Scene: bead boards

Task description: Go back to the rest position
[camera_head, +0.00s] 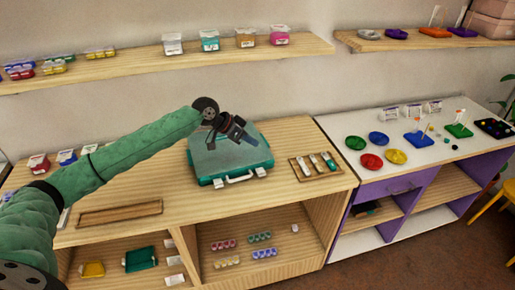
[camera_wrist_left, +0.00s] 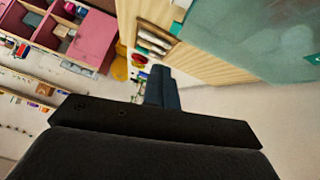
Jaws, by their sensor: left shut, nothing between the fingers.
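My left arm, with a green sleeve, comes in from the left in the head view. Its dark gripper (camera_head: 238,133) hangs above the teal case (camera_head: 205,160) on the wooden counter, apart from other things as far as I can tell. The gripper is shut and empty. In the left wrist view the dark fingers (camera_wrist_left: 162,88) are together, and part of the teal case (camera_wrist_left: 255,35) shows at upper right. My right gripper is not in view.
A wooden tray with tools (camera_head: 313,166) lies right of the case, an empty wooden tray (camera_head: 119,213) at left. The white counter (camera_head: 357,134) at right holds coloured dishes and pegged boards. A wall shelf (camera_head: 150,63) with small boxes runs behind.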

